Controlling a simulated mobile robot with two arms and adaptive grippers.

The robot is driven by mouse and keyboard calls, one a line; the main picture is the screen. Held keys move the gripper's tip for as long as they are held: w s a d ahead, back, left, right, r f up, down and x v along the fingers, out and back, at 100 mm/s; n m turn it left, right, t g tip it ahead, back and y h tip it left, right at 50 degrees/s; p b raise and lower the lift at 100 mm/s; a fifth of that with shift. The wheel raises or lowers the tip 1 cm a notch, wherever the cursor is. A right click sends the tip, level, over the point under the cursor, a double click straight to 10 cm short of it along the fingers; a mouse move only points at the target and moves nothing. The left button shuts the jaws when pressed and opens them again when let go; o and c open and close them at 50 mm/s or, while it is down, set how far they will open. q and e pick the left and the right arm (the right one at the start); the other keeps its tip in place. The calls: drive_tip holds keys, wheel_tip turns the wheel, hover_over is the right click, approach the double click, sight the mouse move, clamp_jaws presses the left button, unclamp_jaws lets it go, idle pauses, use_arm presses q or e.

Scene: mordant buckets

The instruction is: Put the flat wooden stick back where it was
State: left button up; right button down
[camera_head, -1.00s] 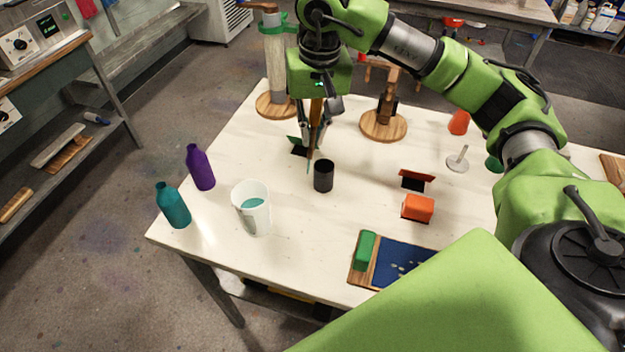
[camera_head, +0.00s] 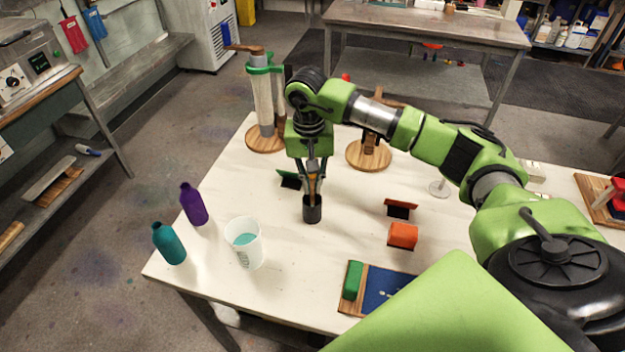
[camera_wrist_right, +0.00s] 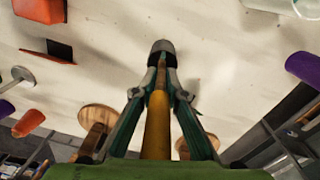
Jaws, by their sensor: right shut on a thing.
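My right gripper (camera_head: 313,190) is shut on the flat wooden stick (camera_head: 312,186), which points down, right over a small black cup (camera_head: 312,212). In the right wrist view the yellow-brown stick (camera_wrist_right: 156,125) runs between the fingers toward the dark cup (camera_wrist_right: 162,47). The stick's lower end appears to be at or inside the cup's mouth; how deep it goes cannot be told. A white bucket (camera_head: 240,262) with teal liquid stands to the left and nearer. My left gripper is not in view.
A purple bottle (camera_head: 193,206) and a teal bottle (camera_head: 168,244) stand at the table's left edge. An orange block (camera_head: 403,235) and a green block (camera_head: 352,280) lie to the right. The table between cup and bucket is clear.

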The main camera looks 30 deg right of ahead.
drive_tip(key=shift+f, duration=0.3)
drive_tip(key=shift+f+b, duration=0.2)
drive_tip(key=shift+b, duration=0.15)
drive_tip(key=c, duration=2)
unclamp_jaws()
drive_tip(key=shift+r, duration=0.1)
drive_tip(key=shift+r+p, duration=0.2)
drive_tip(key=shift+p, duration=0.15)
wheel_tip(320, 180, up, 4)
drive_tip(key=b, duration=0.2)
drive_tip(key=shift+w+b, duration=0.15)
drive_tip(key=shift+b, duration=0.15)
drive_tip(key=r, duration=0.3)
drive_tip(key=r+b, duration=0.1)
drive_tip(key=r, duration=0.2)
drive_tip(key=shift+a+r, duration=0.2)
drive_tip(key=shift+r, duration=0.75)
